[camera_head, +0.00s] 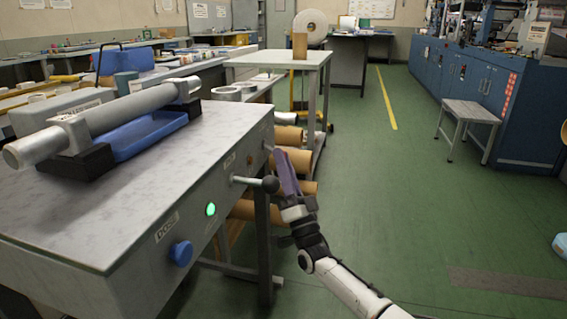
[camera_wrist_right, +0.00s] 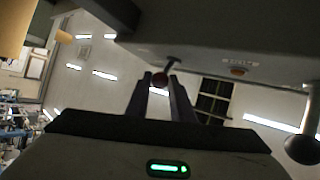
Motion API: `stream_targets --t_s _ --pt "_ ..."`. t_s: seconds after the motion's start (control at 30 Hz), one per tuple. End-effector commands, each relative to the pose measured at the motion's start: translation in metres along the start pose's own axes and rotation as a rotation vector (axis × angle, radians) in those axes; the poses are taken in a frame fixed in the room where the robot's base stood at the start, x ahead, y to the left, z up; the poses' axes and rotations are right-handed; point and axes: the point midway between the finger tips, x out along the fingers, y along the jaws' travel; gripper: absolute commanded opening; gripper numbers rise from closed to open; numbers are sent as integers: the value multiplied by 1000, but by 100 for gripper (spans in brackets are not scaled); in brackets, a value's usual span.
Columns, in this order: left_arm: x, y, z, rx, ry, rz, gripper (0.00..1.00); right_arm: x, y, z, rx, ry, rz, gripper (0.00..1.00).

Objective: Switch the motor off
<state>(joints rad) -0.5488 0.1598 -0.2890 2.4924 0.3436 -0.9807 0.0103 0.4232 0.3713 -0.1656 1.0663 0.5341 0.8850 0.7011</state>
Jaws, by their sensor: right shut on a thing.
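My right gripper (camera_head: 279,157) is at the far end of the grey bench's front panel (camera_head: 224,183). In the right wrist view its fingers (camera_wrist_right: 160,86) are shut on a small lever with a dark red ball tip (camera_wrist_right: 160,78), its stem joining the panel. In the head view this lever's stem (camera_head: 267,147) shows, but the gripper hides its tip. An orange button (camera_wrist_right: 238,71) with an unreadable label sits beside it. Nearer along the panel are a lever with a black ball (camera_head: 270,184), a lit green button (camera_head: 211,209) and a blue knob (camera_head: 181,253). My left gripper is not in view.
A grey roller (camera_head: 125,110) and a blue tray (camera_head: 150,135) lie on the bench. Brown cardboard tubes (camera_head: 290,161) lie under the white table (camera_head: 280,58) beyond. A stool (camera_head: 468,112) stands right, and the green floor between is mostly clear.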

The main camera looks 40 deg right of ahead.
Motion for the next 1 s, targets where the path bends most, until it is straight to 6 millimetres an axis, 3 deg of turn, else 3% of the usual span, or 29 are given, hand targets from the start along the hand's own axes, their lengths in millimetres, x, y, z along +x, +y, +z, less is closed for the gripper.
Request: stream_targets --t_s 0.03,0.13,0.47,1.0 --pt "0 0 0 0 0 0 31 0 0 0 1 1 1 25" --pt "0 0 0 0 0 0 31 0 0 0 1 1 1 40" --pt "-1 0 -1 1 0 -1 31 -3 0 0 0 -1 1 40" --pt "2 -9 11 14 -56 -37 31 -92 0 0 1 -2 4 40"
